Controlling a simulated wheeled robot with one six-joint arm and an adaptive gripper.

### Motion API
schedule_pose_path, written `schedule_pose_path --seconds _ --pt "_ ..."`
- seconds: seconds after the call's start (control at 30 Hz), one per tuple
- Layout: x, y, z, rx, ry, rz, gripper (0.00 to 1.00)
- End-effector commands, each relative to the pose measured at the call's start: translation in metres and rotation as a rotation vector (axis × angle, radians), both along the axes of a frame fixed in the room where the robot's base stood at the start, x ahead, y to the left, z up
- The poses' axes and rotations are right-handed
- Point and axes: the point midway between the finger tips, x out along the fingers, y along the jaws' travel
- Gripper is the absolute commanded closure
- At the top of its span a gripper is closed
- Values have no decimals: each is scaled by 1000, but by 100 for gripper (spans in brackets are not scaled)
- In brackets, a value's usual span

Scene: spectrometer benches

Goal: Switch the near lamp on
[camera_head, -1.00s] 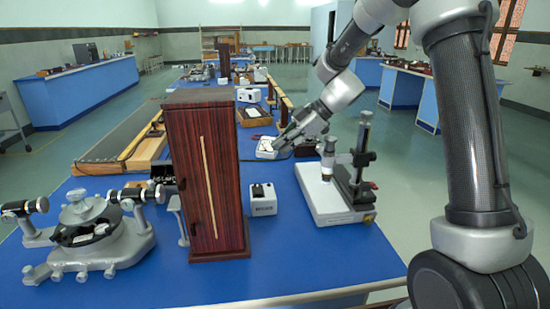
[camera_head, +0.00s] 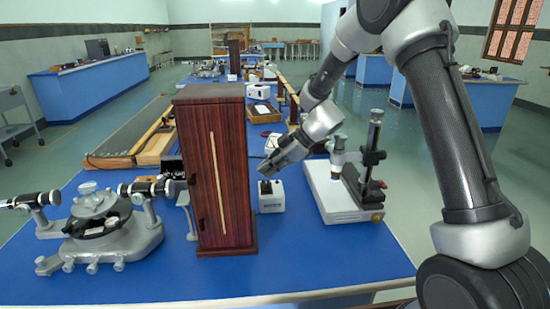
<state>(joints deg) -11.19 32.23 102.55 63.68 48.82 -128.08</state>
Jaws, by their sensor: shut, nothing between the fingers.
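A tall dark-red wooden box with a pale vertical slit (camera_head: 222,190) stands on the blue bench; it looks like the near lamp's housing. A small white box (camera_head: 271,203) with a black rocker switch on top (camera_head: 265,187) sits just to its right. My gripper (camera_head: 267,170) is shut and empty, pointing down and left. Its tip appears just above the back of the white box; I cannot tell whether it touches. The switch's position is too small to read.
A grey spectrometer (camera_head: 98,225) stands left of the wooden box. A microscope on a white base (camera_head: 335,205) stands to the right, close to my arm. The blue bench front (camera_head: 300,262) is clear. More instruments and another white box (camera_head: 260,91) stand farther back.

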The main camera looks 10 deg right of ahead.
Motion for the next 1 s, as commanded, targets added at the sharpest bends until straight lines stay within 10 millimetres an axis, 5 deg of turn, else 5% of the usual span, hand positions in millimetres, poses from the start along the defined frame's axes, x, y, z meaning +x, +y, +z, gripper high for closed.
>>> schedule_pose_path --seconds 0.2,1.0 --pt "2 0 -16 0 -1 1 100" --pt "5 0 -23 2 75 2 100"
